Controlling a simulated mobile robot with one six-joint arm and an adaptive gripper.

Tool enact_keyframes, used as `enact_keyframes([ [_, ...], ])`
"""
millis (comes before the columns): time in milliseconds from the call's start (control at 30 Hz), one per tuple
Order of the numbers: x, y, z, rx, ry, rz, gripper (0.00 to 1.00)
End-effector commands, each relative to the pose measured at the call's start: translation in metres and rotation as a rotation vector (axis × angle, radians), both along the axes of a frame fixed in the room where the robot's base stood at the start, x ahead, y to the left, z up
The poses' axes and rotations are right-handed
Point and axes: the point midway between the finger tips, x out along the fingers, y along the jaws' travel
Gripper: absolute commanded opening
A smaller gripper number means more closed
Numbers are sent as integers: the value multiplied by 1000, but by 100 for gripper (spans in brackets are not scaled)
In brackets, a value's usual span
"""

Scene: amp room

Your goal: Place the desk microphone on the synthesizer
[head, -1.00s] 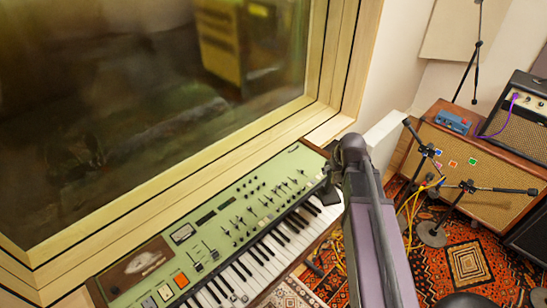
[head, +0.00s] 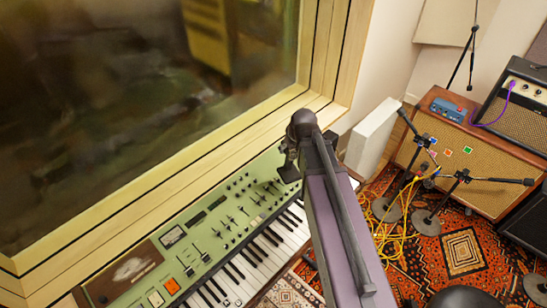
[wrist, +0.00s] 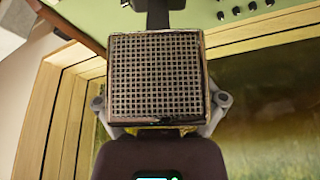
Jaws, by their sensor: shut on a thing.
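The desk microphone (wrist: 155,78), with a square metal grille and a dark stem, fills the middle of the wrist view. My gripper (wrist: 160,112) is shut on it, with a grey finger at each side of the grille. In the head view my arm hides most of the gripper, and I cannot make out the microphone there. The synthesizer (head: 225,221), with a green panel, sliders and white and black keys, lies below the window. My arm's end is over its right part in the head view. Its green panel also shows at the top of the wrist view (wrist: 240,25).
A wooden-framed window (head: 325,50) runs behind the synthesizer. At right stand a brown speaker cabinet (head: 470,165) with a blue box (head: 448,110) on top, an amplifier (head: 520,110) and microphone stands (head: 425,215). Yellow cables (head: 385,235) lie on the patterned rug (head: 460,250).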

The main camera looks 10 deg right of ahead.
Motion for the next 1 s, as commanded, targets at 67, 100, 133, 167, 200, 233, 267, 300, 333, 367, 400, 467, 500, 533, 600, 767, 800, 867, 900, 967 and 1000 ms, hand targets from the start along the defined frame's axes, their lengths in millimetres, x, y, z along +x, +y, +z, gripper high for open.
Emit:
enact_keyframes([
  [67, 0, 2, 0, 0, -1, 2, 24],
  [100, 0, 2, 0, 0, -1, 3, 24],
  [133, 0, 3, 0, 1, -1, 4, 24],
  [167, 0, 3, 0, 1, -1, 4, 24],
  [200, 0, 3, 0, 1, -1, 4, 24],
  [233, 0, 3, 0, 1, -1, 4, 24],
  [267, 0, 3, 0, 0, -1, 5, 24],
  [300, 0, 4, 0, 0, -1, 5, 24],
  [333, 0, 4, 0, 0, -1, 8, 24],
  [367, 0, 5, 0, 0, -1, 11, 24],
  [400, 0, 7, -1, 1, 0, 19, 24],
  [467, 0, 10, -2, 0, 0, 38, 24],
  [500, 0, 14, -3, 1, 1, 55, 24],
  [533, 0, 17, -4, 0, 1, 72, 24],
  [600, -1, 25, -6, 0, 2, 117, 24],
  [767, -4, 49, -11, -1, 4, 243, 24],
  [800, -5, 54, -13, 0, 3, 272, 24],
  [867, -6, 62, -14, 0, 2, 312, 24],
  [900, -7, 65, -14, 0, 1, 334, 24],
  [967, -7, 70, -15, 1, 0, 359, 24],
  [1000, -8, 71, -15, 1, -1, 369, 24],
])
